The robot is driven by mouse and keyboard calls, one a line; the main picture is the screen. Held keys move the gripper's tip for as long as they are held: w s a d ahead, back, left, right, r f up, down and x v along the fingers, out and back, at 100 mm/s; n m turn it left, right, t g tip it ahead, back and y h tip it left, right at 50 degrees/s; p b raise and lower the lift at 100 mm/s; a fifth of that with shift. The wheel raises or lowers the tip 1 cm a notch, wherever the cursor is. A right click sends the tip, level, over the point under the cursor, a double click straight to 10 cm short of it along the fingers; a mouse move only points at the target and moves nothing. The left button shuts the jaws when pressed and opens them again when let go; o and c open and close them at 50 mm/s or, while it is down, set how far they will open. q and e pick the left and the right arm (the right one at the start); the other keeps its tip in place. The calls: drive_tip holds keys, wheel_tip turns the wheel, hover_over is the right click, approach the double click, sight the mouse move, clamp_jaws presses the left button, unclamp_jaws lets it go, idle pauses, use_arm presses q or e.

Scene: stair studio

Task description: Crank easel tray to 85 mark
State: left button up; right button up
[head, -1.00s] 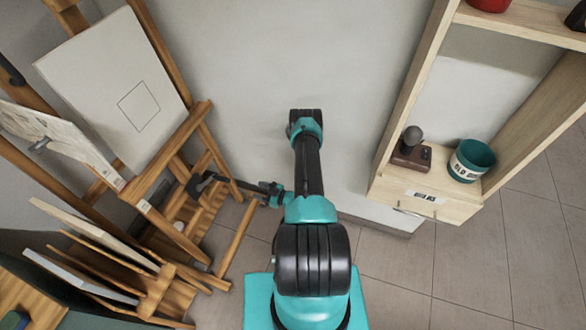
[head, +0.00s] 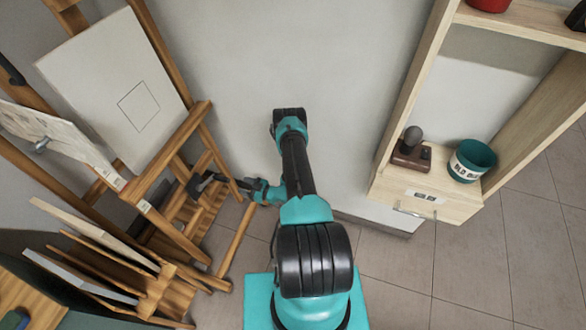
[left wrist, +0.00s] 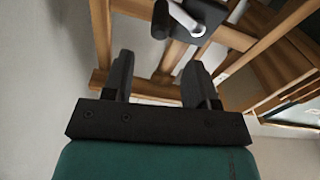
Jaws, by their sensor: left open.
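A wooden easel (head: 206,140) stands at the left in the head view, holding a pale canvas (head: 115,85) with a thin square outline. Its tray (head: 165,155) runs slantwise below the canvas, with a small white label (head: 143,206) near its lower end; its marks are too small to read. A dark crank mount (head: 199,186) sits low on the easel. In the left wrist view the crank (left wrist: 184,17) shows as a grey handle on a black plate, beyond the fingertips. My left gripper (left wrist: 160,72) is open and empty, just short of the crank. My right gripper is out of view.
Several boards (head: 85,275) lean in a wooden rack at the lower left. A pale wooden shelf unit (head: 430,195) stands at the right, with a teal pot (head: 472,160) and a brown block with a dark knob (head: 411,152).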

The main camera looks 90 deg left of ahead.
sight(225, 179)
use_arm(q)
drive_tip(key=x, duration=1)
drive_tip(key=shift+s+a, duration=0.1)
drive_tip(key=shift+s, duration=0.1)
clamp_jaws()
